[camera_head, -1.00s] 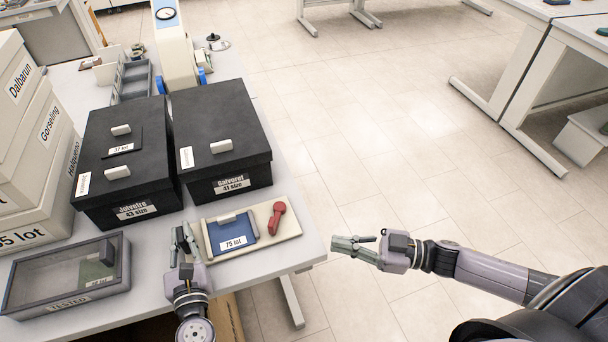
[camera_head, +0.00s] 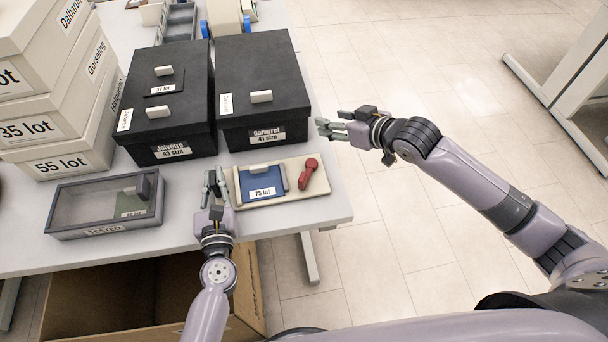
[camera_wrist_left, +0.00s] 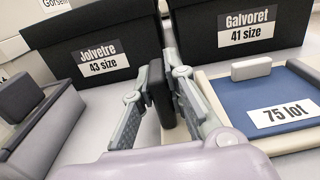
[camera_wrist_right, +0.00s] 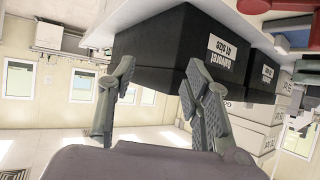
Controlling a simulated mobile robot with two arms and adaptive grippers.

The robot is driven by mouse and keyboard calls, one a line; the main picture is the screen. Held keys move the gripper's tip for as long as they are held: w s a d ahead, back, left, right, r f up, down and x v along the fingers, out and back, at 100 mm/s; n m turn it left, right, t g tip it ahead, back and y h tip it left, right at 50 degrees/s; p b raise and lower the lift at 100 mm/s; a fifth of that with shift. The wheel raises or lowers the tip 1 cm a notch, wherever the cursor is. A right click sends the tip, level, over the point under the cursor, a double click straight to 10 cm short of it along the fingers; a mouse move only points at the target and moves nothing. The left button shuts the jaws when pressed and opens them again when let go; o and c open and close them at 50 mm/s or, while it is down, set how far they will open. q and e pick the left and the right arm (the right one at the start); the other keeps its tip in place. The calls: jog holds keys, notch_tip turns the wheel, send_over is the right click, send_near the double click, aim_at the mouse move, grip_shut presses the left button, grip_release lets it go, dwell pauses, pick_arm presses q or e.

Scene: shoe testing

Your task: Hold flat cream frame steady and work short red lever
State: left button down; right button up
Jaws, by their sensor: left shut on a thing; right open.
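The flat cream frame (camera_head: 315,187) lies on the table near its front right corner. It holds a blue panel labelled "75 lot" (camera_head: 262,186) and the short red lever (camera_head: 308,173) at its right side. My right gripper (camera_head: 330,126) is open and empty in the air, right of the black boxes and beyond the lever. Its spread fingers also show in the right wrist view (camera_wrist_right: 155,105).
Two black lidded boxes, Jolvetre (camera_head: 172,125) and Galvoret (camera_head: 265,100), stand behind the frame. A grey tray marked TESTED (camera_head: 65,205) lies to the left, with stacked cream boxes (camera_head: 60,125) behind it. An open cardboard box (camera_head: 150,310) sits below the table.

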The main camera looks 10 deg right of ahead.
jog(key=s+a+r+n+g, duration=0.2)
jog(key=s+a+g, duration=0.2)
jog(key=a, duration=0.1)
jog(key=n+g+h, duration=0.2)
jog(key=n+g, duration=0.2)
send_near(304, 177)
jog(key=shift+g, duration=0.3)
jog(key=x, duration=1)
jog(key=shift+w+f, duration=0.1)
jog(key=shift+w, duration=0.2)
jog(key=shift+c, duration=0.4)
grip_shut()
